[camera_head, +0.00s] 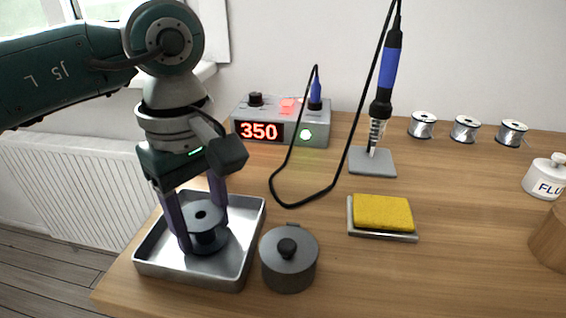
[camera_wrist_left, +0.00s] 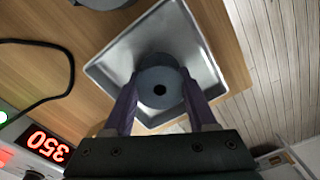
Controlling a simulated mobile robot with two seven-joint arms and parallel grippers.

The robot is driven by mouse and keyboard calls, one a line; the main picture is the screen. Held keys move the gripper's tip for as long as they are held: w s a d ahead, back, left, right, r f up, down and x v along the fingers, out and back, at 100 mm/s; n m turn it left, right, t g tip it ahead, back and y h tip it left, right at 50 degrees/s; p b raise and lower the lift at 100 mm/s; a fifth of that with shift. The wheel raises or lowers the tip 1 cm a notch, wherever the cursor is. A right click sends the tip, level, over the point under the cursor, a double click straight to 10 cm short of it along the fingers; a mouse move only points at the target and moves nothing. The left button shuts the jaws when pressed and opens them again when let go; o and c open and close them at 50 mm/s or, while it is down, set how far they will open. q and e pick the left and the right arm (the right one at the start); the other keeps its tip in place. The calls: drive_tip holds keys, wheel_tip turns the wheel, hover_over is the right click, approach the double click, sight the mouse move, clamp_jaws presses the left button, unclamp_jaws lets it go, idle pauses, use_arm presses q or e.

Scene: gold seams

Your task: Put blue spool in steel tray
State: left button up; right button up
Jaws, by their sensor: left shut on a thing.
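The spool (camera_head: 207,231) is dull blue-grey with a dark centre hole and sits upright within the walls of the steel tray (camera_head: 256,228). Whether its base touches the tray floor is hard to tell. My left gripper (camera_head: 203,229) points down into the tray, its two purple fingers on either side of the spool and shut on it. In the left wrist view the spool (camera_wrist_left: 160,84) is between the fingertips (camera_wrist_left: 160,92), with the tray (camera_wrist_left: 112,62) around and behind it. My right gripper is not in view.
A lidded grey pot (camera_head: 289,262) stands close to the tray's right side. Behind are a station (camera_head: 280,122) reading 350, a blue soldering iron (camera_head: 387,70) in its stand, and a yellow sponge (camera_head: 383,212). Several silver spools (camera_head: 465,128) stand at the back right. The table's left edge is near the tray.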

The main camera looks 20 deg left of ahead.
use_arm(q)
drive_tip(key=shift+f, duration=0.1)
drive_tip(key=o, duration=1.3)
